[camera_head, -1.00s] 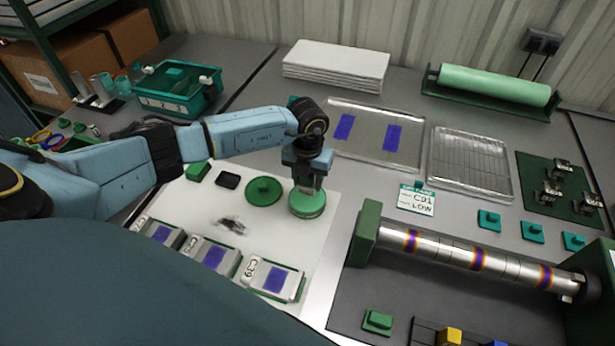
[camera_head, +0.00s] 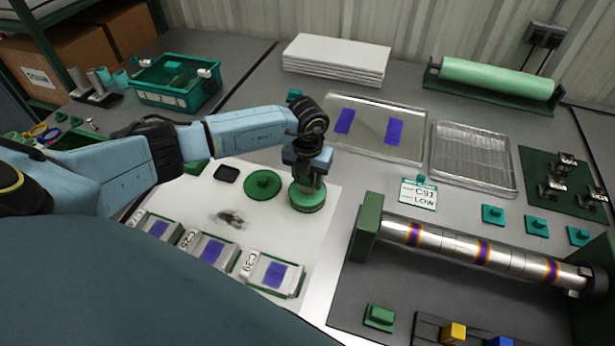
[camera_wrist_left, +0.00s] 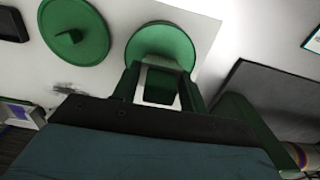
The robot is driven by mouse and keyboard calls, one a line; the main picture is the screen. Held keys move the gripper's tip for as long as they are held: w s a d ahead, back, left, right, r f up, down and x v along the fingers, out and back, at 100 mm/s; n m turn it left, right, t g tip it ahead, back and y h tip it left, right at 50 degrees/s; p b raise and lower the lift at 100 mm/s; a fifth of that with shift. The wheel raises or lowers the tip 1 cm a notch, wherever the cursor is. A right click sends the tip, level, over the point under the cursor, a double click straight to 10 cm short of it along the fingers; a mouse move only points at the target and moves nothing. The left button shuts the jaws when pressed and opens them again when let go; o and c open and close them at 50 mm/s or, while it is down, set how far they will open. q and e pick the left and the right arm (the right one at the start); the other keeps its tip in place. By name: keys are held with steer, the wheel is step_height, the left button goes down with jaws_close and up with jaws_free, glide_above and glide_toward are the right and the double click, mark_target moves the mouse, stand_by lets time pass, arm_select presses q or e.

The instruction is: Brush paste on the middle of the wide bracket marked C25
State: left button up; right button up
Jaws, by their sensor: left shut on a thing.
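Three wide brackets with purple patches stand in a row on the white sheet. The middle bracket (camera_head: 207,248) appears marked C25; the right one (camera_head: 272,273) reads C39; the left one (camera_head: 156,229) has a label I cannot read surely. My left gripper (camera_head: 308,178) points down at a round green pot (camera_head: 307,197). It is shut on a dark green and white piece, probably a brush handle, seen between the fingers in the left wrist view (camera_wrist_left: 160,88). Bristles are hidden. A green round lid (camera_head: 263,185) lies beside the pot. My right gripper is not in view.
A dark smudge (camera_head: 231,217) marks the sheet between lid and brackets. A roller with banded sections (camera_head: 470,249) lies right of the sheet. A tray with purple patches (camera_head: 375,128), a wire rack (camera_head: 470,157) and a C91 LOW card (camera_head: 418,194) lie behind.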

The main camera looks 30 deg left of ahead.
arm_select(q)
steer(key=shift+f+b, duration=0.4)
steer(key=shift+f, duration=0.15)
steer(key=shift+f, duration=0.1)
stand_by(1.4)
step_height(320, 180, up, 2)
steer(key=shift+r+p, duration=0.2)
steer(key=shift+p, duration=0.85)
step_height(320, 180, up, 3)
steer(key=shift+f+p, duration=0.15)
steer(key=shift+p, duration=1)
steer(key=shift+r+p, duration=0.8)
steer(key=shift+r, duration=0.3)
